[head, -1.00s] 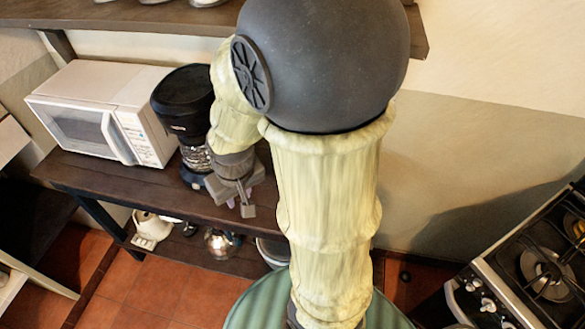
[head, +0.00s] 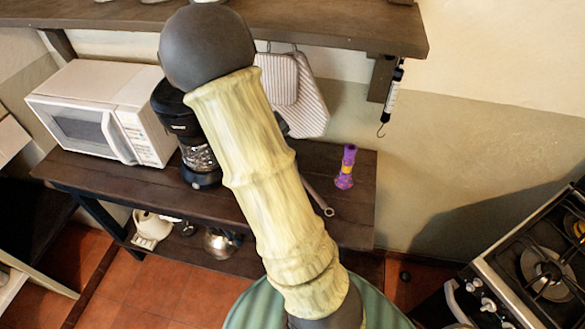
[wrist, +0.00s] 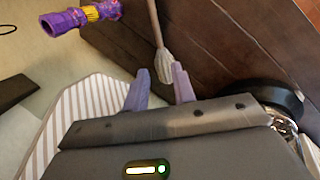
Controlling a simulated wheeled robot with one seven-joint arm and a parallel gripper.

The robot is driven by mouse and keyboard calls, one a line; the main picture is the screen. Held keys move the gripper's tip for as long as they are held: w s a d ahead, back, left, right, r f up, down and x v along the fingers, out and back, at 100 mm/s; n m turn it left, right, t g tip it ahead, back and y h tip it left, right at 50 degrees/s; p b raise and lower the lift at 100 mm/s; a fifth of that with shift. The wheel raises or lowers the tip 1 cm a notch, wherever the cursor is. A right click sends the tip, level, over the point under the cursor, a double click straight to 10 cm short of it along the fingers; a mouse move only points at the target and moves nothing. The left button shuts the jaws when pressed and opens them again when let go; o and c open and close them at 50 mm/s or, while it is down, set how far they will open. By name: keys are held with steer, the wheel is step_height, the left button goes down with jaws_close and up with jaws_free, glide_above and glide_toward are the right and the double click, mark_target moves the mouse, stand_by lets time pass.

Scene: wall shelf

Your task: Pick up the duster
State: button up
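The duster shows in the wrist view as a pale, bristly head (wrist: 164,62) on a long thin handle, lying on the dark wooden shelf. In the head view part of its thin handle (head: 318,197) shows, with a ring at the end; my arm hides the rest. My gripper (wrist: 160,70) is open, its two purple fingers apart and empty. In the wrist view the duster's head appears between and just beyond the fingertips; I cannot tell the height gap. In the head view my gripper is hidden behind my arm.
A purple and yellow object (head: 345,168) stands right of the duster. A black coffee maker (head: 199,155) and white microwave (head: 100,112) stand to the left. Striped cloths (head: 308,95) hang behind. An upper shelf (head: 340,30) overhangs the wall; a stove (head: 530,265) is at right.

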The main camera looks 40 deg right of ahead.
steer(key=p+x, duration=0.2)
steer(key=x, duration=1)
steer(key=shift+a, duration=0.1)
steer(key=shift+s+d+f+p, duration=0.1)
steer(key=shift+d+f+p, duration=0.35)
steer(key=shift+f, duration=0.1)
steer(key=shift+p+x, duration=0.5)
steer(key=shift+x, duration=1.4)
steer(key=shift+c, duration=0.3)
jaws_close()
